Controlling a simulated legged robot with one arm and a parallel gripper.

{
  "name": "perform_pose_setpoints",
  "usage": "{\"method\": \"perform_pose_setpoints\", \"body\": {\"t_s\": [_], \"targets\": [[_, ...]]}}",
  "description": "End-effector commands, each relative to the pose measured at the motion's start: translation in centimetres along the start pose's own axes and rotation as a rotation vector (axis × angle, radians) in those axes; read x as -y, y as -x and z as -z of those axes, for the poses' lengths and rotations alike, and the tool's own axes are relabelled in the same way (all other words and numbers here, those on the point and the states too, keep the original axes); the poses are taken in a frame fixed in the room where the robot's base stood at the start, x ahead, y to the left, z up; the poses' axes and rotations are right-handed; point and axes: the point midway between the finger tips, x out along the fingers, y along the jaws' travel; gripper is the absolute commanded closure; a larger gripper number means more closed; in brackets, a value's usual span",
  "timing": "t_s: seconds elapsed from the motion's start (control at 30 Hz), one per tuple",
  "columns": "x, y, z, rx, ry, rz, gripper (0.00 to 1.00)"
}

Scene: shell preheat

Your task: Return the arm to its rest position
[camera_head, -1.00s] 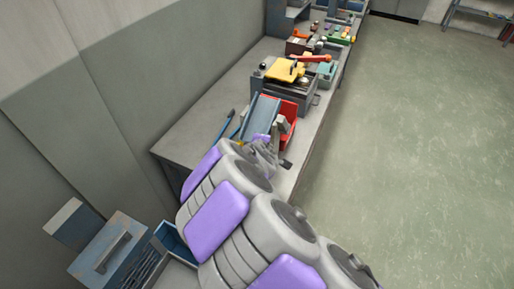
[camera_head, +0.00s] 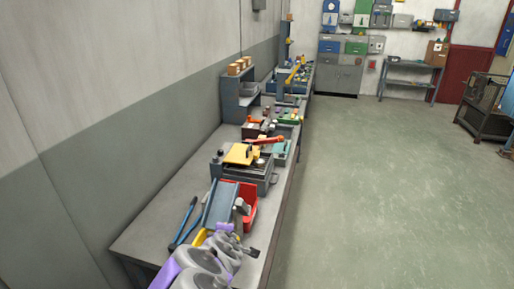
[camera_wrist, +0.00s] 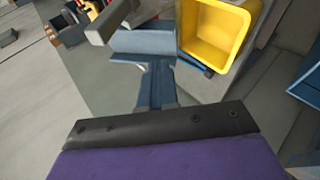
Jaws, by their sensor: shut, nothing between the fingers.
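My arm, grey with purple pads, reaches up from the bottom edge of the head view. My gripper (camera_head: 243,246) is at its far end, over the near end of the workbench (camera_head: 150,232). It is shut and empty, just in front of a red bin (camera_head: 248,212) and a sloped blue-grey panel (camera_head: 221,203). In the wrist view the dark front edge of my gripper (camera_wrist: 160,128) and its purple body fill the bottom. Contact between my gripper and the bench items cannot be told.
A yellow bin (camera_wrist: 213,35) is close ahead in the wrist view. A blue long-handled tool (camera_head: 184,222) lies left of the panel. A grey box with a yellow piece on top (camera_head: 241,154) stands behind. The wall is left; open floor (camera_head: 390,190) lies right.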

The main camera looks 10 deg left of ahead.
Motion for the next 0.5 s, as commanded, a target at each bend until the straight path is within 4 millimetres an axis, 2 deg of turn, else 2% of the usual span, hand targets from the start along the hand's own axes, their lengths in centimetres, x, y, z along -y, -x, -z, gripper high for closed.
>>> {"method": "perform_pose_setpoints", "body": {"t_s": [0.07, 0.17, 0.23, 0.33, 0.4, 0.5], "targets": [[-0.8, 0.5, -1.5, 0.038, -0.04, 0.002, 1.0], [-2.2, 2.1, -5.5, 0.132, -0.145, 0.016, 1.0], [-3.2, 4.1, -9.4, 0.218, -0.255, 0.033, 1.0], [-3.3, 7.8, -15.1, 0.35, -0.434, 0.074, 1.0], [-2.6, 10.6, -18.7, 0.434, -0.557, 0.111, 1.0], [-1.0, 14.9, -22.6, 0.538, -0.732, 0.17, 1.0]]}}
